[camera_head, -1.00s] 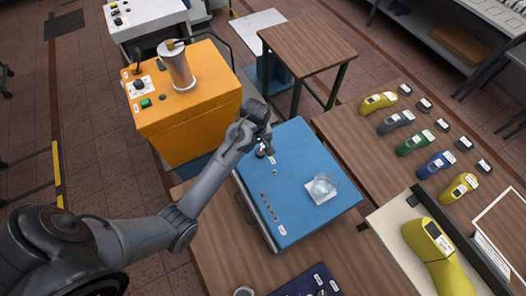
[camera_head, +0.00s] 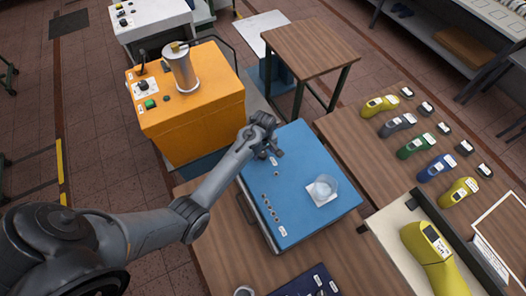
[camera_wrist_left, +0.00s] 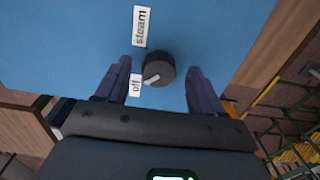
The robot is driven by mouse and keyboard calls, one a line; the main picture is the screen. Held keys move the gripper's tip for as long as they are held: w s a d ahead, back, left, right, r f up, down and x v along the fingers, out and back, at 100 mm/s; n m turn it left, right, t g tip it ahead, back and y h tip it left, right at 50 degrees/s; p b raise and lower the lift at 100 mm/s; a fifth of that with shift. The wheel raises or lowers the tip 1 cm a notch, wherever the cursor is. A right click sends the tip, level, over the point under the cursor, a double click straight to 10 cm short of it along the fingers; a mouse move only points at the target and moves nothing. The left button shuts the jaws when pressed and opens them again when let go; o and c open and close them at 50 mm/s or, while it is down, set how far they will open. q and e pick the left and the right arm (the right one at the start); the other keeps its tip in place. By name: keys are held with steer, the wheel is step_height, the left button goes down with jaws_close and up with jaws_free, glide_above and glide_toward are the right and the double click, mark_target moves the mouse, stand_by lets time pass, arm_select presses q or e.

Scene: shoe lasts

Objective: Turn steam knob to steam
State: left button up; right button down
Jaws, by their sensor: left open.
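The steam knob (camera_wrist_left: 159,69) is a dark round knob on a blue panel. Its light pointer mark points to the lower left, toward the label "off" (camera_wrist_left: 136,85). The label "steam" (camera_wrist_left: 141,27) lies above the knob in the left wrist view. My left gripper (camera_wrist_left: 158,76) is open, with one finger on each side of the knob and a gap visible on both sides. In the head view, my left gripper (camera_head: 272,151) is over the far left part of the blue box (camera_head: 300,165), and I cannot make out the knob there. My right gripper is not in view.
A clear domed object on a white pad (camera_head: 323,191) sits on the blue box. An orange machine (camera_head: 190,120) with a metal cylinder stands behind left. Several coloured shoe lasts (camera_head: 417,145) line the wooden table at right. A yellow last (camera_head: 430,255) lies in a tray.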

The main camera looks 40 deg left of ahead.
arm_select(q)
steer(key=shift+f, duration=0.55)
steer(key=shift+c, duration=0.5)
steer(key=c, duration=1)
steer(key=shift+o, duration=0.2)
